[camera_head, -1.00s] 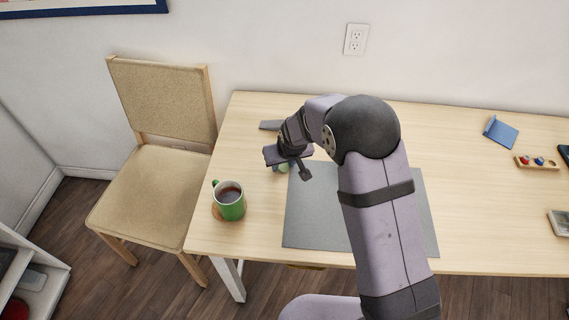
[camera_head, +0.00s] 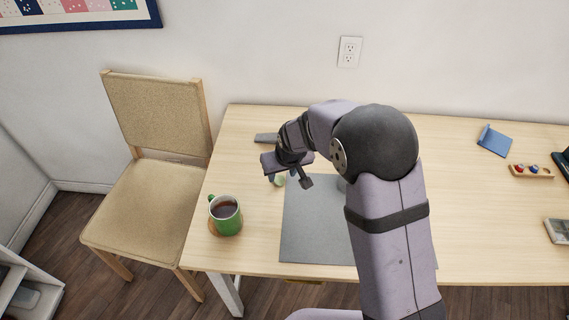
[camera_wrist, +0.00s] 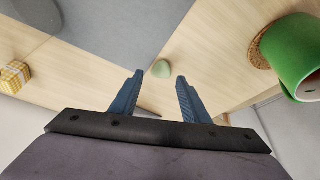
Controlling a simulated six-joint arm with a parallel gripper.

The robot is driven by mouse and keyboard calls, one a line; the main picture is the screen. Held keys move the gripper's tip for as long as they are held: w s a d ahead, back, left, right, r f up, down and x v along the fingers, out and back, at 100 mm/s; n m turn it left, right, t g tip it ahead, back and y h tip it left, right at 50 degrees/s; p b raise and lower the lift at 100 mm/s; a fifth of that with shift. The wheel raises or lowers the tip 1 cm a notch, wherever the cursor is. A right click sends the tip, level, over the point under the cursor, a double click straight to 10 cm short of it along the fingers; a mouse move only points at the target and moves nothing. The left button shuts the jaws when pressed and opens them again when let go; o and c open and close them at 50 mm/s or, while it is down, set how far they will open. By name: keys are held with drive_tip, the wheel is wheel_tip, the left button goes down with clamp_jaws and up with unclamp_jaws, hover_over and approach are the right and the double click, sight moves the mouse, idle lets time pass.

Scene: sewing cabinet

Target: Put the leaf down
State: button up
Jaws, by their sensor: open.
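I cannot pick out a leaf for certain. A small pale green object (camera_wrist: 161,69) rests on the wooden table (camera_head: 480,215) beside the grey mat's edge; it also shows below my gripper in the head view (camera_head: 279,181). My gripper (camera_wrist: 158,79) is open, with its blue fingers apart and nothing held between them. The green object appears between and beyond the fingertips in the wrist view. In the head view my gripper (camera_head: 288,182) is over the table's left part, and my arm hides some of the mat and table.
A green mug (camera_head: 226,215) of dark drink stands on a cork coaster (camera_wrist: 262,55) near the table's left edge. The grey mat (camera_head: 310,225) is right of it. A yellow checked object (camera_wrist: 14,76) shows in the wrist view. A chair (camera_head: 150,215) stands at left.

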drive_tip(key=a+v, duration=0.1)
drive_tip(key=v, duration=0.6)
drive_tip(key=shift+d+r, duration=0.45)
drive_tip(key=shift+s, duration=0.1)
drive_tip(key=s+d+f+m+g, duration=0.1)
drive_tip(key=s+d+m+g, duration=0.1)
drive_tip(key=s+d, duration=0.7)
drive_tip(key=s+d+f+m+g+h, duration=0.1)
drive_tip(key=s+d+f+m+g, duration=0.1)
drive_tip(key=s+d, duration=0.8)
drive_tip(key=s, duration=0.4)
drive_tip(key=shift+f+m+h, duration=0.3)
drive_tip(key=shift+s, duration=0.1)
wheel_tip(320, 180, up, 6)
drive_tip(key=p, duration=0.5)
